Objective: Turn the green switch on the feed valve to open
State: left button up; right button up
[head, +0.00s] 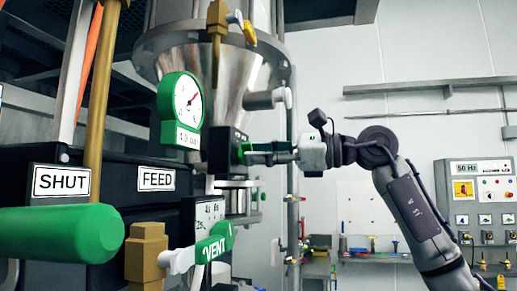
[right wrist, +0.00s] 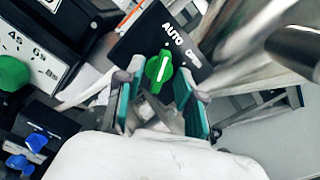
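The green switch (right wrist: 158,70) sits on a black plate (right wrist: 150,42) in the right wrist view. The plate reads AUTO beside a second, smaller word that is hard to read. The switch has a white line on its face. My right gripper (right wrist: 158,88) is open, its two teal-padded fingers on either side of the switch's near side. Contact cannot be told. In the head view my right gripper (head: 252,152) reaches in from the right to the black switch box (head: 220,150), and its fingers largely hide the switch. My left gripper is not in view.
A steel hopper (head: 205,70) stands behind the box, with a green-rimmed gauge (head: 181,101) at its left. A VENT handle (head: 213,246), a FEED label (head: 156,180) and a large green handle (head: 60,232) are at the lower left. A control panel (head: 480,190) hangs at the right.

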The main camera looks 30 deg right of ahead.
jog(key=shift+w+a, duration=0.15)
jog(key=shift+w, duration=0.05)
grip_shut()
